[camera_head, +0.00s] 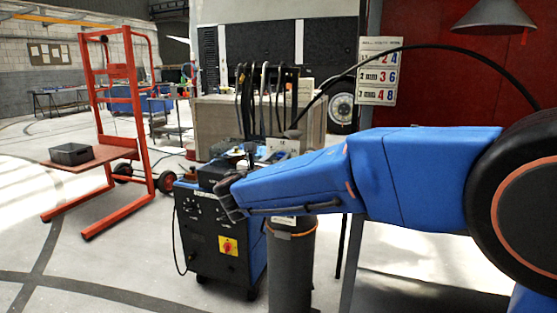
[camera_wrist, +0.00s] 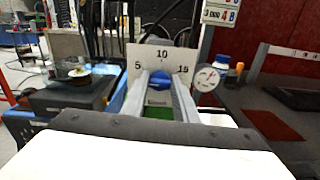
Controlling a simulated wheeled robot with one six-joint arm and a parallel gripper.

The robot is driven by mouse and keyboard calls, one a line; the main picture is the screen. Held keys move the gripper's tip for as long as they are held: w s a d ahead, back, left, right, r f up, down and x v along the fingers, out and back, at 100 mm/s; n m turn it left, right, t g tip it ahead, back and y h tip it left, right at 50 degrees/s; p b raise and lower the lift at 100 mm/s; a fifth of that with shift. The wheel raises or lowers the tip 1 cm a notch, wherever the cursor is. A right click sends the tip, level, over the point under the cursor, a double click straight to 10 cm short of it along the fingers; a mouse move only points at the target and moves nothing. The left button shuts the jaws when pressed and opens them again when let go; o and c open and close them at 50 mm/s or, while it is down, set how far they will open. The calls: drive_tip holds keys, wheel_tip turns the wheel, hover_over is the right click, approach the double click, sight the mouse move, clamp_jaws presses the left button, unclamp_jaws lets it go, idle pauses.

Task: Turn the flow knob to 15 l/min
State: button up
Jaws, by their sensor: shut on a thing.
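The flow knob (camera_wrist: 159,78) is blue and sits in the middle of the wrist view, in front of a white scale plate (camera_wrist: 148,56) marked 5, 10 and 15. My gripper (camera_wrist: 160,86) has its two pale fingers on either side of the knob and is shut on it. I cannot tell which mark the knob points to. A round white gauge (camera_wrist: 206,79) stands just right of the knob. In the head view the scale plate (camera_head: 283,145) shows above my blue arm; the knob and my fingers are hidden there.
A blue welding machine (camera_head: 222,235) stands below my arm, with a grey cylinder (camera_head: 291,265) beside it. A red hand truck (camera_head: 120,130) stands at the left. In the wrist view a dark box with a spool (camera_wrist: 75,85) is left of the knob. Cables hang behind the plate.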

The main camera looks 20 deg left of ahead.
drive_tip(key=m, duration=0.3)
drive_tip(key=shift+m, duration=0.4)
drive_tip(key=shift+d+f+m, duration=0.1)
drive_tip(key=shift+f+m, duration=0.1)
drive_tip(key=shift+m, duration=3.95)
drive_tip(key=shift+a+f+m, duration=0.1)
drive_tip(key=shift+f+m, duration=0.05)
drive_tip(key=shift+m, duration=4.05)
drive_tip(key=shift+d+f+m, duration=0.1)
drive_tip(key=shift+f+m, duration=0.1)
drive_tip(key=shift+m, duration=4.25)
drive_tip(key=o, duration=1.1)
drive_tip(key=shift+r, duration=0.1)
drive_tip(key=shift+c, duration=0.2)
